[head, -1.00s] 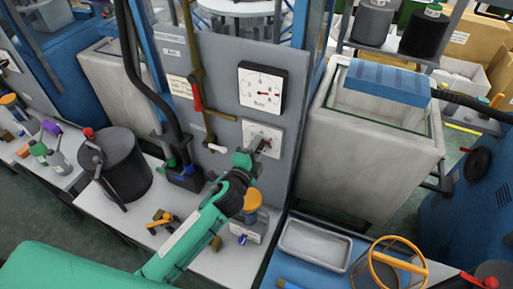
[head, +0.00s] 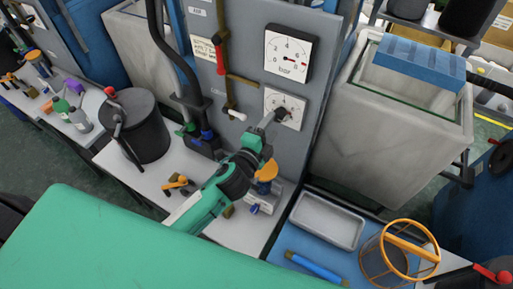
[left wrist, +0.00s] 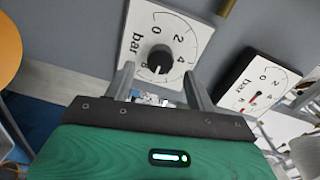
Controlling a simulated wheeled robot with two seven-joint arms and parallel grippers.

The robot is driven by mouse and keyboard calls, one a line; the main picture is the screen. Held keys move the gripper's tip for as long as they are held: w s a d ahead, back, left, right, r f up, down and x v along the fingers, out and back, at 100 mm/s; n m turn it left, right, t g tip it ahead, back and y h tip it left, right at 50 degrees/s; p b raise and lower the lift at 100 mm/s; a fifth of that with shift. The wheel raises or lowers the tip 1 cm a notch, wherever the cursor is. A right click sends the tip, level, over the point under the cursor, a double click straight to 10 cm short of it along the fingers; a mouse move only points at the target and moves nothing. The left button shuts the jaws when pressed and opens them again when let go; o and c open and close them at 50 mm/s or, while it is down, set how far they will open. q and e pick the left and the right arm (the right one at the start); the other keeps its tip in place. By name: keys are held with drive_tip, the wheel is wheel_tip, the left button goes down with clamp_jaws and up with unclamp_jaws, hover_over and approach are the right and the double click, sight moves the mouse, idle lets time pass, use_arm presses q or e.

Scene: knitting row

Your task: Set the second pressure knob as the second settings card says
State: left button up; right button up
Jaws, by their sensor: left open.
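The pressure knob is a round black knob (left wrist: 159,60) on a white bar dial plate (left wrist: 133,45), with a pale mark on its lower edge in the left wrist view. In the head view the plate (head: 296,117) is on the grey panel below a square bar gauge (head: 289,53) with a red pointer. My left gripper (head: 277,121) is at the knob, partly hiding it. Its open fingers (left wrist: 160,76) point at the knob, one towards each side; contact cannot be told. A cream card (head: 203,47) hangs on the panel's left; its writing is too small to read. My right gripper is not in view.
A brass pipe with a red handle (head: 219,58) and a white-tipped lever (head: 237,115) are left of the dial. Below stand an orange-topped item (head: 266,171) and a grey tray (head: 328,220). A stone-like tank (head: 395,145) is right of the panel.

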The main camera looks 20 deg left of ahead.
use_arm(q)
drive_tip(key=s+a+b, duration=0.1)
drive_tip(key=s+b, duration=0.1)
drive_tip(key=s, duration=0.6)
drive_tip(key=shift+s+a+r, duration=0.15)
drive_tip(key=shift+s+a, duration=0.1)
drive_tip(key=shift+a, duration=0.1)
